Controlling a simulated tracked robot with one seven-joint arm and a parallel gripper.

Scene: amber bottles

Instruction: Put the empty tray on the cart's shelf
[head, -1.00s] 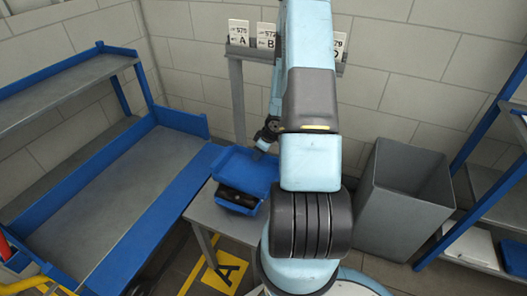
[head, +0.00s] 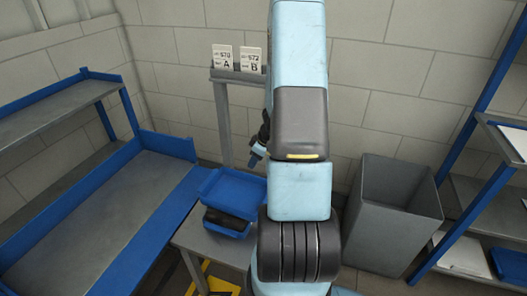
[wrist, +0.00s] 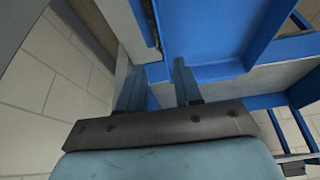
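A shallow blue tray (head: 236,187) rests tilted on top of a second blue tray (head: 228,228) with dark contents, on a small grey table (head: 196,238). The upper tray looks empty. My gripper (head: 257,157) is above the tray's back right edge, apart from it, with part of it hidden by my arm. In the wrist view my gripper's two blue fingers (wrist: 158,82) stand apart with nothing between them. A blue-framed grey shelf unit (head: 125,235), which may be the cart, stands at the left.
A tall grey bin (head: 393,215) stands right of my arm. A blue rack (head: 455,225) with grey shelves and white and blue trays is at the far right. A block wall closes the back.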

